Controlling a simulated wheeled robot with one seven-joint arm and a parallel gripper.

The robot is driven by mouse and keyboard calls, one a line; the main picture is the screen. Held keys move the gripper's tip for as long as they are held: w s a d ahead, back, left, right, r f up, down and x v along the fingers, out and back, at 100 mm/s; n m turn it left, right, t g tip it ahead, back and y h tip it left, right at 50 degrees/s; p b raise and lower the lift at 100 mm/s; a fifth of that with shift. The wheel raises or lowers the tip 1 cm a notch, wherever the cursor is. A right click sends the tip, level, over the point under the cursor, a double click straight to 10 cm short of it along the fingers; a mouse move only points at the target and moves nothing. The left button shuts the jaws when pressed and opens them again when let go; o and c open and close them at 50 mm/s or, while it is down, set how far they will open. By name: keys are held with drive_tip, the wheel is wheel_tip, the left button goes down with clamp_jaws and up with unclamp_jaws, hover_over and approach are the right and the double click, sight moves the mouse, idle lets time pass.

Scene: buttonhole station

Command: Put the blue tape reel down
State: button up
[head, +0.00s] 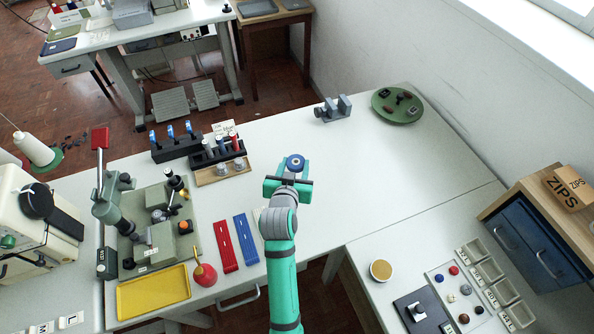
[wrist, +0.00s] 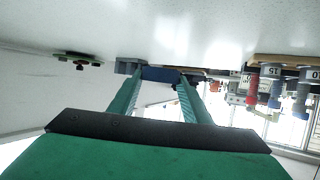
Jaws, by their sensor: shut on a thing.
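The blue tape reel (head: 295,161) sits between the fingertips of my gripper (head: 293,168), over the middle of the white table (head: 365,160). My gripper is shut on it. In the wrist view the reel (wrist: 161,74) shows as a dark blue band between the two green fingers of my gripper (wrist: 160,82). It is close to the white tabletop; I cannot tell whether it touches. Part of the reel is hidden by the fingers.
A grey clamp-like fixture (head: 333,109) and a round green tray (head: 397,105) stand further back right. A wooden spool rack (head: 222,171) stands left of my gripper. Red (head: 222,246) and blue (head: 246,238) strips lie front left. The table right of my gripper is clear.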

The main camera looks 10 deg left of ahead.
sight(297, 176)
drive_tip(key=shift+w+d+f, duration=0.25)
drive_tip(key=shift+w+f, duration=0.4)
drive_tip(key=shift+f, duration=0.05)
wheel_tip(297, 176, down, 3)
drive_tip(key=shift+w, duration=0.2)
drive_tip(key=shift+d+f, duration=0.15)
drive_tip(key=shift+d, duration=0.1)
drive_tip(key=o, duration=1.1)
drive_tip(key=shift+a, duration=0.2)
drive_tip(key=shift+c, duration=0.2)
drive_tip(key=shift+s+a, duration=0.1)
drive_tip(key=shift+s, duration=0.1)
